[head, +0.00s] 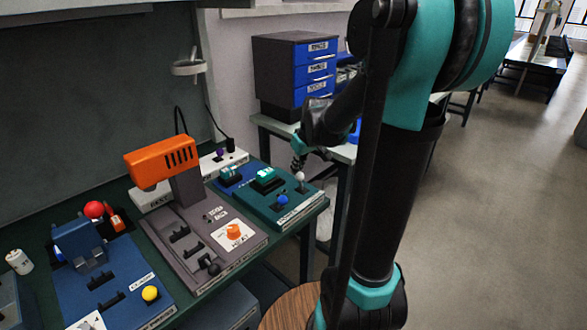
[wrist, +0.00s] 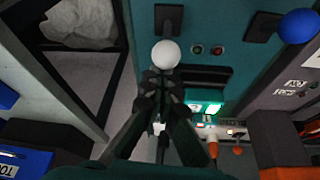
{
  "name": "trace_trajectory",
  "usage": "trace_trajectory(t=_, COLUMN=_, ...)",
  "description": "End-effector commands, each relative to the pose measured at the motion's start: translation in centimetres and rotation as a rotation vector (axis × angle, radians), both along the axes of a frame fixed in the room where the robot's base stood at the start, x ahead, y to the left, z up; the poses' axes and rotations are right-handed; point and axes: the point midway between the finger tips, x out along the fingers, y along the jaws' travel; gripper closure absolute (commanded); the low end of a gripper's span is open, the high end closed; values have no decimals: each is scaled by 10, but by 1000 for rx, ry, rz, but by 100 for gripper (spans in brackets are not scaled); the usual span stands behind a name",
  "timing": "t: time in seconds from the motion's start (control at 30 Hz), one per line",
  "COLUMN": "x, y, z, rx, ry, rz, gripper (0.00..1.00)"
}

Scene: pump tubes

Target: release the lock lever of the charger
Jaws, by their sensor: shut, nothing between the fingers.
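The teal unit (head: 290,209) at the right end of the bench looks like the charger; its front label is too small to read. It carries a white-ball lever (head: 300,176) and a blue-ball lever (head: 283,200). In the wrist view the white ball (wrist: 166,54) lies just beyond my fingertips, and the blue ball (wrist: 298,26) is at the upper right. My gripper (head: 298,166) is shut and empty, just above the white ball. In the wrist view my gripper (wrist: 162,78) points at the white ball; whether they touch cannot be told.
A green-lit part (head: 266,178) sits on the teal unit. To its left stand a grey station with an orange head (head: 162,160) and a blue station with a yellow knob (head: 151,294). A drawer cabinet (head: 283,75) stands behind. Open floor lies to the right.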

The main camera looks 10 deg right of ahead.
Motion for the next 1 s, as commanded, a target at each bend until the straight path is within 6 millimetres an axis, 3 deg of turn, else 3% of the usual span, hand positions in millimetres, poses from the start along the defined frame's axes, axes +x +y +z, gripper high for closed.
trace_trajectory(t=0.3, x=-20, y=-15, z=4, rx=161, ry=-224, rz=-3, gripper=100)
trace_trajectory(t=1.0, x=-18, y=-13, z=20, rx=157, ry=-217, rz=1, gripper=100)
